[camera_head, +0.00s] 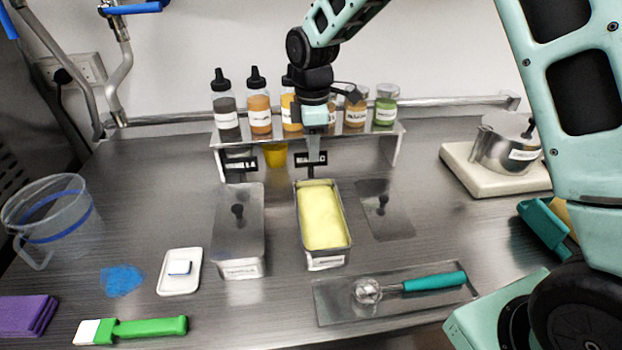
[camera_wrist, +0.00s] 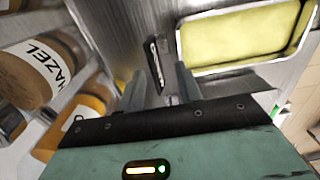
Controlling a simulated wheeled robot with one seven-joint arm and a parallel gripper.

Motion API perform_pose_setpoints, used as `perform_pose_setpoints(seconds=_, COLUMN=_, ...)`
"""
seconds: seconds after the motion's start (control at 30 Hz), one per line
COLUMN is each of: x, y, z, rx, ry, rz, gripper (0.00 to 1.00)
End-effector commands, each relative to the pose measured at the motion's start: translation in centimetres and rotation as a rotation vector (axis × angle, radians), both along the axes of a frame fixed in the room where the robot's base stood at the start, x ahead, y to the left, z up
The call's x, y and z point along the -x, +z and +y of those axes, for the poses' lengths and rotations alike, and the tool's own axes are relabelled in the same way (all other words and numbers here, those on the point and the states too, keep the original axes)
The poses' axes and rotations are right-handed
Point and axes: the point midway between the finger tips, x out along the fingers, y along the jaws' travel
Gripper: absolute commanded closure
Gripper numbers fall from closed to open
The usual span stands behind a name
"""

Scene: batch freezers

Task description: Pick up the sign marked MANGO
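The MANGO sign (camera_head: 323,158) is a small black plate with white letters, standing behind the tub of yellow ice cream (camera_head: 322,218). My gripper (camera_head: 314,160) points down and covers the middle letters, so only the first and last ones show. In the wrist view the sign (camera_wrist: 156,65) shows nearly edge-on as a thin dark strip. The two fingers of my gripper (camera_wrist: 160,76) are apart, with the sign lined up between their tips. I see no finger touching it. The yellow tub also shows in the wrist view (camera_wrist: 180,48).
Another black sign (camera_head: 238,164) stands behind the lidded tub (camera_head: 240,268) to the left. A shelf (camera_head: 345,138) with several bottles and jars, one labelled HAZEL (camera_wrist: 38,70), is close behind my gripper. A loose lid (camera_head: 400,222) lies right of the yellow tub.

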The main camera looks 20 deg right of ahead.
Motion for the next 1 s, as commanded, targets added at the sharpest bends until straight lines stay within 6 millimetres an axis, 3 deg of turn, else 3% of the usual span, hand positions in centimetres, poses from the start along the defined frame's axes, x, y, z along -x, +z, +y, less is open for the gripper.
perform_pose_setpoints(seconds=0.27, x=0.0, y=-2.1, z=0.0, rx=0.0, ry=0.0, rz=0.002, gripper=0.65)
perform_pose_setpoints(seconds=0.6, x=-0.4, y=-6.4, z=-0.1, rx=0.001, ry=0.001, rz=0.001, gripper=0.65)
perform_pose_setpoints(seconds=0.87, x=-0.5, y=-6.8, z=-0.2, rx=0.0, ry=0.0, rz=-0.001, gripper=0.65)
perform_pose_setpoints(seconds=1.0, x=-0.5, y=-6.8, z=-0.2, rx=0.0, ry=0.0, rz=-0.001, gripper=0.98)
